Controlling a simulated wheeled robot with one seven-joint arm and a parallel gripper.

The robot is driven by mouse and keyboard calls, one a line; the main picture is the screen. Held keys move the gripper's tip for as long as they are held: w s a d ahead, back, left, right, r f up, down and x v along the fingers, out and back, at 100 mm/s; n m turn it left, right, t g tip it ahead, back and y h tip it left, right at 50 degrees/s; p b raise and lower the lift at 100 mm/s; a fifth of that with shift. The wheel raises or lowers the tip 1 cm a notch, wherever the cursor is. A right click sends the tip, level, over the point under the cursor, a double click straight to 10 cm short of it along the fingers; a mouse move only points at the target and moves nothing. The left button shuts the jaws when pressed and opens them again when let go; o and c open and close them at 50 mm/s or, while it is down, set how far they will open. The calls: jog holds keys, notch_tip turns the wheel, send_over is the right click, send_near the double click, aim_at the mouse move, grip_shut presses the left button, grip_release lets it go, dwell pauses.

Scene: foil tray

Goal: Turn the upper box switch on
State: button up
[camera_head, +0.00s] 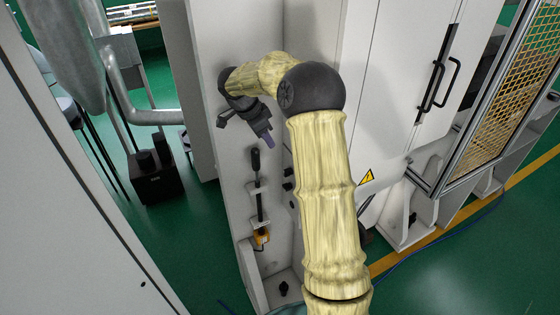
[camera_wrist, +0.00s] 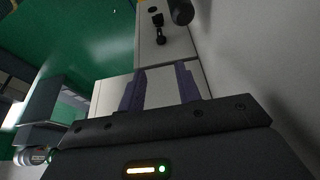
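My gripper (camera_head: 268,141) is in front of the narrow white cabinet side in the head view. Its two purple fingers stand apart with nothing between them in the wrist view (camera_wrist: 160,88). Below it in the head view, a black upright handle (camera_head: 256,161) is mounted on the white panel, apart from the fingers. A second black handle (camera_head: 260,206) with an orange part (camera_head: 262,238) sits lower. I cannot tell for sure which part is the upper box switch, or its position. The wrist view shows a black knob-like part (camera_wrist: 160,34) on a pale surface.
Small black knobs (camera_head: 288,186) sit right of the handles, partly beside my arm. A tall white cabinet (camera_head: 390,90) with black door handles stands right. A mesh guard (camera_head: 520,85) is at far right. A black box (camera_head: 155,178) stands on the green floor at left.

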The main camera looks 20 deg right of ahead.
aim_at(286, 170)
jog(key=shift+r, duration=0.15)
jog(key=p+x, duration=0.3)
jog(key=x, duration=1.4)
jog(key=shift+f, duration=0.3)
grip_shut()
